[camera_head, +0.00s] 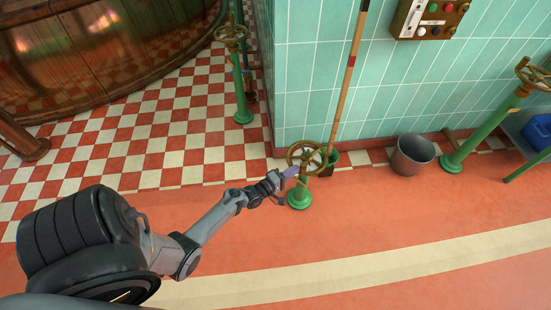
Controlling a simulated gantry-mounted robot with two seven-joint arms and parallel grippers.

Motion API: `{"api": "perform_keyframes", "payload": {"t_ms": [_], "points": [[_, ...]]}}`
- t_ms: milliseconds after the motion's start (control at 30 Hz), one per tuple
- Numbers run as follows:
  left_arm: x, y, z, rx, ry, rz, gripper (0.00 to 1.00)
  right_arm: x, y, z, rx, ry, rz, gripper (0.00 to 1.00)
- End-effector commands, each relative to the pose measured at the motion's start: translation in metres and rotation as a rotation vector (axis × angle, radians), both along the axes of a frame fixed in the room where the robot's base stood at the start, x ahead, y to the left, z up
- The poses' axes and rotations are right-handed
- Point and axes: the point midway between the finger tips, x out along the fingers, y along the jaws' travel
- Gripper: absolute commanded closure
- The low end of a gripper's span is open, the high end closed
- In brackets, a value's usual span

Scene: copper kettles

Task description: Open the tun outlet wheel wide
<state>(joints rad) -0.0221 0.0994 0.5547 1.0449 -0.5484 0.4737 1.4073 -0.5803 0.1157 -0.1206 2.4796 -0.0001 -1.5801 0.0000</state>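A brass handwheel (307,157) sits on a short green pedestal (299,196) near the tiled wall's corner, at the middle of the view. It is the wheel nearest my arm; no label shows that it is the tun outlet wheel. My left gripper (288,173) is at the wheel's left lower rim, with its purplish fingertips overlapping or touching the rim. The picture is too small to tell whether the fingers are closed around it. My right gripper is not in view.
Other brass handwheels stand on green posts at the back (230,33) and far right (533,74). A wooden pole (348,75) leans on the wall behind the near wheel. A grey bucket (412,155) stands to its right. The red floor (400,220) in front is clear.

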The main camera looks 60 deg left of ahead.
Motion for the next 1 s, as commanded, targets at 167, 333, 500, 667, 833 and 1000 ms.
{"api": "perform_keyframes", "payload": {"t_ms": [167, 333, 500, 667, 833, 1000], "points": [[0.015, -0.024, 0.005, -0.009, -0.004, 0.152, 1.00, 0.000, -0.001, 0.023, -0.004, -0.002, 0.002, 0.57], [0.023, -0.032, 0.002, -0.001, -0.002, 0.269, 1.00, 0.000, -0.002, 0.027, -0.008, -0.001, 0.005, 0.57], [0.031, -0.040, 0.001, 0.002, -0.003, 0.262, 1.00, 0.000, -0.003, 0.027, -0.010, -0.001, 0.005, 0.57], [0.036, -0.045, 0.001, 0.001, -0.003, 0.262, 1.00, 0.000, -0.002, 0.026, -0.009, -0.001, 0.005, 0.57], [0.040, -0.047, 0.001, 0.001, -0.004, 0.261, 1.00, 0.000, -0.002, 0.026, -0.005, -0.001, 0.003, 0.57], [0.041, -0.048, 0.001, 0.001, -0.004, 0.260, 1.00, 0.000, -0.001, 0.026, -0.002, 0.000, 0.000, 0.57]]}}
